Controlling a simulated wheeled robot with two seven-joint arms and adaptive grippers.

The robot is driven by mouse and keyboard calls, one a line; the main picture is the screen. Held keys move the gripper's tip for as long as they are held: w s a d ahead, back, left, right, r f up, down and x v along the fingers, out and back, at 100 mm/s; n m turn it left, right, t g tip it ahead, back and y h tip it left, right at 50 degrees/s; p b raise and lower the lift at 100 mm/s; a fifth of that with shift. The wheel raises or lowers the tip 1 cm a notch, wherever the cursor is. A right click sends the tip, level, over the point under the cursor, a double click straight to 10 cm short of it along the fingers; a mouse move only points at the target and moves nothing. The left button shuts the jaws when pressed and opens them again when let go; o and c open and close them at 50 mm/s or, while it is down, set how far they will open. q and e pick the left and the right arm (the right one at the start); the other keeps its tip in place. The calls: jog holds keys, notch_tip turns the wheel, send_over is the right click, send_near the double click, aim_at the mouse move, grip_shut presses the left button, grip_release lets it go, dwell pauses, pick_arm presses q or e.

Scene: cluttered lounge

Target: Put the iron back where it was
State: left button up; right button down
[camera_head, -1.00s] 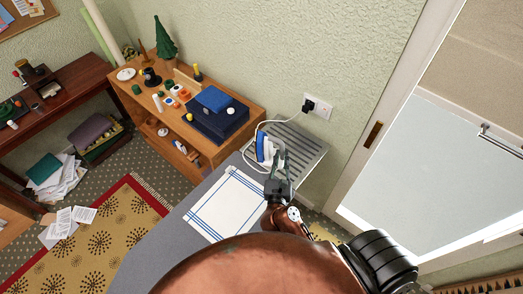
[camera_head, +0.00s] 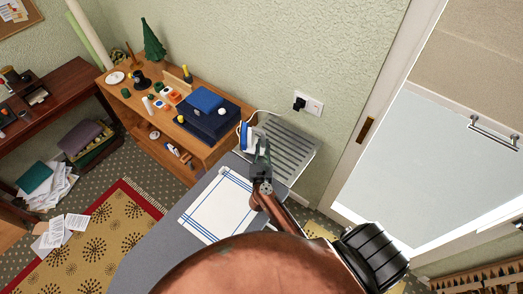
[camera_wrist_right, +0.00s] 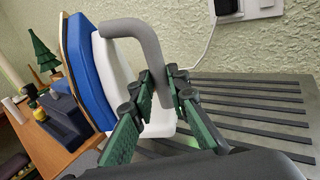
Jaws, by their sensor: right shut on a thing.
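The iron (camera_head: 244,134) is blue and white with a grey handle. It is near the left edge of the slatted metal rest (camera_head: 299,150) at the far end of the ironing board (camera_head: 150,248). My right gripper (camera_head: 261,164) is shut on the grey handle. In the right wrist view, the iron (camera_wrist_right: 90,75) is tipped up with its soleplate facing left, and my right gripper (camera_wrist_right: 165,88) has its green fingers around the handle. The slats lie to the right and below. I cannot tell whether the iron touches the rest. My left gripper is out of view.
A blue-and-white cloth (camera_head: 215,208) lies on the board. A wooden shelf unit (camera_head: 212,155) with a dark blue box (camera_head: 208,122) and small items stands close left of the iron. The cord runs to a wall socket (camera_head: 308,104). Most of the rest is bare.

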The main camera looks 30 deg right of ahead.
aim_at(262, 147)
jog(key=shift+w+f, duration=0.25)
jog(key=shift+w, duration=0.2)
jog(key=shift+w+f+b, duration=0.15)
jog(key=shift+f+b, duration=0.3)
jog(key=shift+f, duration=1.25)
jog(key=shift+f, duration=0.1)
jog(key=c, duration=2.3)
grip_release()
jog(key=shift+f, duration=0.25)
jog(key=o, duration=0.4)
jog(key=shift+r, duration=0.1)
jog(key=shift+r, duration=0.2)
jog(key=b+v, duration=0.1)
jog(key=v, duration=1.1)
jog(key=shift+f+b, duration=0.1)
jog(key=shift+b, duration=0.25)
